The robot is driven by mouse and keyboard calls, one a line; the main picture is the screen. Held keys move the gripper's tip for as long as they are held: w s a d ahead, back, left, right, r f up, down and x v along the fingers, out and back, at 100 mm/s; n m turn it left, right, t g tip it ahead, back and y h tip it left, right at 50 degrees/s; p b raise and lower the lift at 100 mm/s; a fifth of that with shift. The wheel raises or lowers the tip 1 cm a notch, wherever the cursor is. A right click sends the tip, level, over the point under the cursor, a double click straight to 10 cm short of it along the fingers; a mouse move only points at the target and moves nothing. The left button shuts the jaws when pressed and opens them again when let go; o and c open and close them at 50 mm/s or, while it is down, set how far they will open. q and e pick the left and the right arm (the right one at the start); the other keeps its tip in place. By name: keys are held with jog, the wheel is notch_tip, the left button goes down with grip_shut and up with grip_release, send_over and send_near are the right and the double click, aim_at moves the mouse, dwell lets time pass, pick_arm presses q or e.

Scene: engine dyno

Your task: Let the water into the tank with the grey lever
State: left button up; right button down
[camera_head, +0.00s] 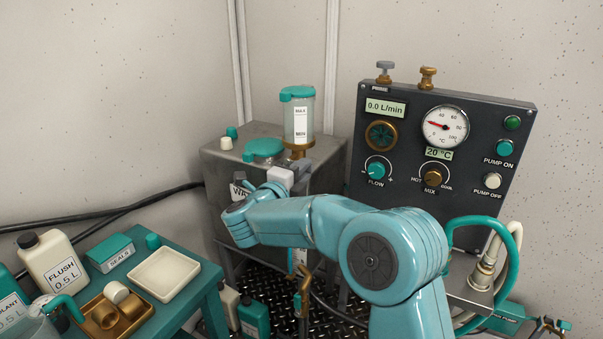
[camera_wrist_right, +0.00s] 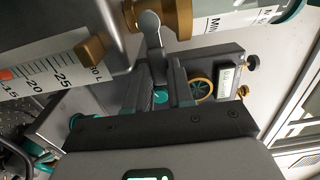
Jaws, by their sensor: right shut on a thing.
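The grey tank (camera_head: 222,165) stands in the corner in the head view, with a partly covered label that begins "WAT". A clear cup with a teal lid (camera_head: 299,118) sits on a brass fitting above its right front. My right gripper (camera_head: 301,175) is at the tank's front, just below that fitting, and my arm covers part of the tank. In the right wrist view the grey lever (camera_wrist_right: 152,32) hangs from the brass fitting (camera_wrist_right: 172,15), and my right gripper (camera_wrist_right: 155,82) is shut on its lower end. My left gripper is in neither view.
A dark control panel (camera_head: 455,110) reading 0.0 L/min stands right of the tank. A teal table (camera_head: 190,290) with a flush bottle (camera_head: 52,262) and a white tray (camera_head: 163,273) is at the lower left. A sight scale (camera_wrist_right: 50,78) shows beside the gripper.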

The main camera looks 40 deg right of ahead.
jog(key=shift+f, duration=0.1)
jog(key=c, duration=1)
grip_release()
